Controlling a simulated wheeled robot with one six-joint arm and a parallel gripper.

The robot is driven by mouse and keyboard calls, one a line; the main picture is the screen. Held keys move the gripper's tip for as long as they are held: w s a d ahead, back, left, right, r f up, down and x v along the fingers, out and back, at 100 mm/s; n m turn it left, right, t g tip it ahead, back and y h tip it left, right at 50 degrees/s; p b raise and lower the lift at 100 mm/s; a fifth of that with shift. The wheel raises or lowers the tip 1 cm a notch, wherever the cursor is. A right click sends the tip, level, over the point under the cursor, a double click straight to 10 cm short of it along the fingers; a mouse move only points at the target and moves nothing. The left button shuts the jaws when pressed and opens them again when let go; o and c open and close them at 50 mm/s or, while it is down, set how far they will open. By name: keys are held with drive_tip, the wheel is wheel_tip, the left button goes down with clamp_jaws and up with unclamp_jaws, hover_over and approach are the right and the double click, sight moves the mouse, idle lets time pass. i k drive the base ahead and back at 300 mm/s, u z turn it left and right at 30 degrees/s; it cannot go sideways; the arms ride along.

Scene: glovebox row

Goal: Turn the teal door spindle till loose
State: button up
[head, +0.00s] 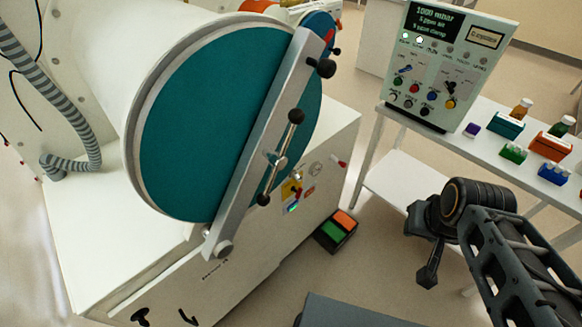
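The round teal door (200,125) closes the end of a white cylinder at left centre. A grey metal bar (255,150) crosses it at a slant. The spindle (279,160) sits at the bar's middle, with a thin cross rod carrying a black ball at each end. The rod stands steeply, tilted with its upper end to the right. A black knob (322,67) is at the bar's upper end. My arm is at the lower right, and its dark end, my gripper (428,272), appears small, well right of and apart from the spindle. Its fingers cannot be made out.
A white cabinet (310,150) is beneath the cylinder, with a green and orange pedal box (336,230) on the floor beside it. A white table (480,150) at right holds a control panel (445,65) and small coloured boxes. Floor between cabinet and table is partly clear.

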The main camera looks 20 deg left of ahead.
sight(278, 160)
drive_tip(key=u, duration=0.05)
drive_tip(key=k, duration=0.95)
drive_tip(key=u, duration=1.2)
drive_tip(key=i, duration=0.45)
drive_tip(key=z, duration=0.05)
